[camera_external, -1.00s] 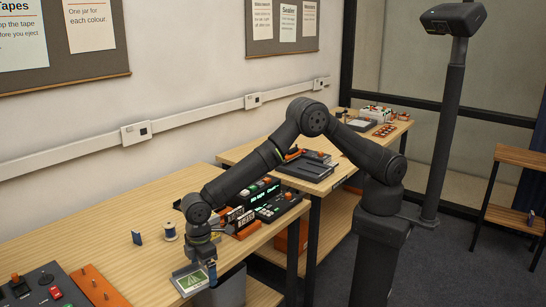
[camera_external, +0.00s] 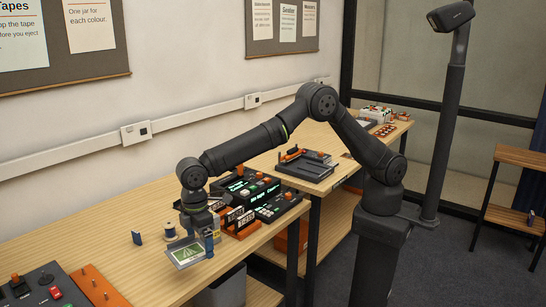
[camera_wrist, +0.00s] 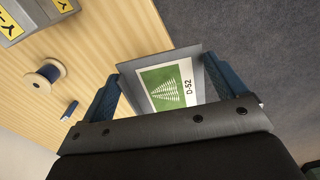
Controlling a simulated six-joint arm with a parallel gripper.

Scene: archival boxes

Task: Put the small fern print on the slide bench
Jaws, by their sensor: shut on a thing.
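The small fern print (camera_external: 187,253) is a flat grey-edged panel with a white fern shape on green. It also shows in the wrist view (camera_wrist: 170,84), with the label "D-52" beside the green. My gripper (camera_external: 198,240) is shut on it, with blue fingers at its two sides in the wrist view (camera_wrist: 160,90). The print is held above the front edge of the nearer table, tilted toward the external camera. I cannot tell which surface is the slide bench.
An orange-and-black panel (camera_external: 70,290) sits at the near left. A farther table holds a dark tray (camera_external: 305,170).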

